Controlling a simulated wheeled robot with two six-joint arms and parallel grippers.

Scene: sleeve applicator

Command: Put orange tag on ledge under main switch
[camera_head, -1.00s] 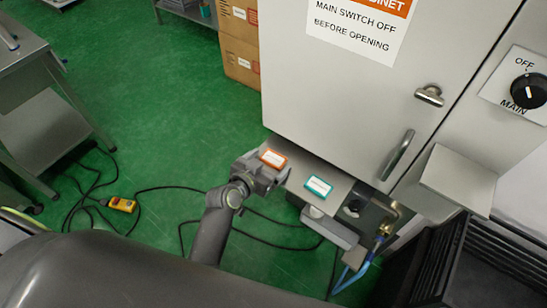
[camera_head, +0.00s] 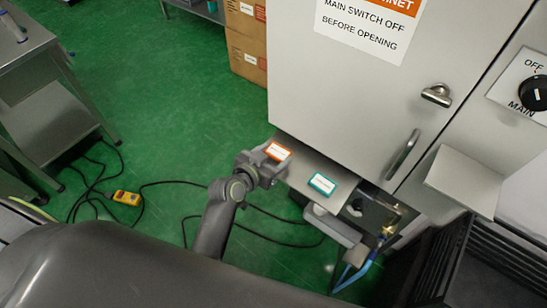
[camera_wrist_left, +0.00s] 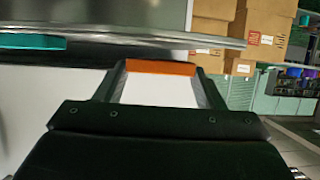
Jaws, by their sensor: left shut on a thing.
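The orange tag (camera_head: 277,151), orange with a white label, is between the fingers of my left gripper (camera_head: 272,160), at the left end of the grey shelf (camera_head: 299,171) below the cabinet door. In the left wrist view the tag's orange edge (camera_wrist_left: 161,67) shows between the two fingertips (camera_wrist_left: 160,82). I cannot tell whether the tag touches the shelf. The main switch (camera_head: 536,93) is a black knob on a white plate at the right, marked OFF and MAIN. A bare grey ledge (camera_head: 466,180) juts out below it. My right gripper is not in view.
A teal tag (camera_head: 322,184) lies on the shelf right of my left gripper and also shows in the left wrist view (camera_wrist_left: 32,41). The door handle (camera_head: 403,155) sticks out between shelf and ledge. A black crate (camera_head: 440,262) stands below the ledge. Cables and a yellow control box (camera_head: 127,198) lie on the floor.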

